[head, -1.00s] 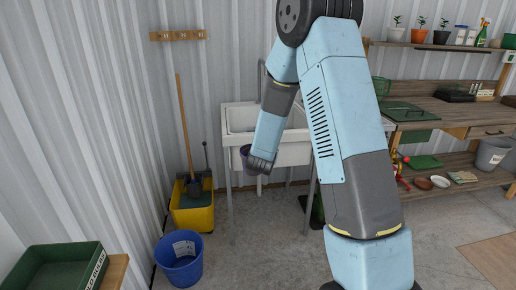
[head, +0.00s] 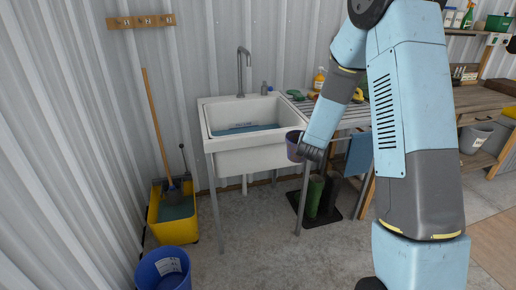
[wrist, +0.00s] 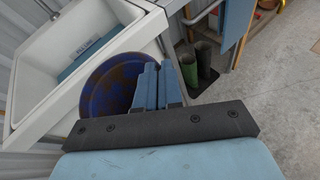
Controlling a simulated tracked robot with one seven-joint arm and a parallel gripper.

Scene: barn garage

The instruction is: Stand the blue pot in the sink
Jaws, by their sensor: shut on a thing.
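The blue pot (head: 293,146) is in my gripper (head: 309,152), just off the front right corner of the sink, with its top near the height of the sink rim. In the wrist view the pot (wrist: 105,88) shows as a round, dark blue and brown mottled shape beside the sink wall, with my gripper (wrist: 160,88) shut on its edge. The white sink (head: 245,157) stands on metal legs against the wall. Its basin holds something blue, which also shows in the wrist view within the sink (wrist: 40,75). My gripper partly hides the pot.
A tap (head: 241,72) rises behind the basin. A slatted drainboard (head: 345,118) with bottles adjoins the sink's right side. Green boots (head: 315,195) stand below it. A yellow mop bucket (head: 172,212) and a blue bucket (head: 163,268) stand at the left.

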